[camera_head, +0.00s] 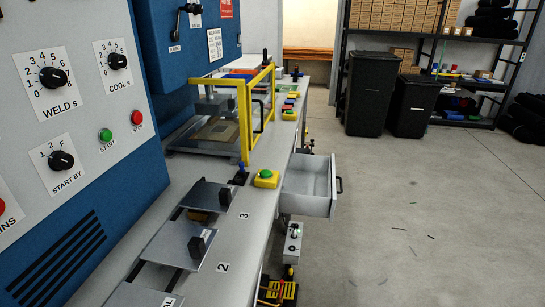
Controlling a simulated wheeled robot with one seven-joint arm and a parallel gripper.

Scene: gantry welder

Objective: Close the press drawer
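The press drawer (306,184) is a light grey box pulled out from the side of the grey bench, near the middle of the camera_head view. It stands open over the floor, and its inside looks empty. Its dark handle (340,184) is on the front face, at the right. My gripper does not show in this view.
The long grey bench (231,243) carries sliding plates, a green button on a yellow box (267,179) and a yellow-framed guard (247,112). A pedal unit (284,291) stands below. Black bins (371,93) and shelves are at the back. The floor at right is mostly clear.

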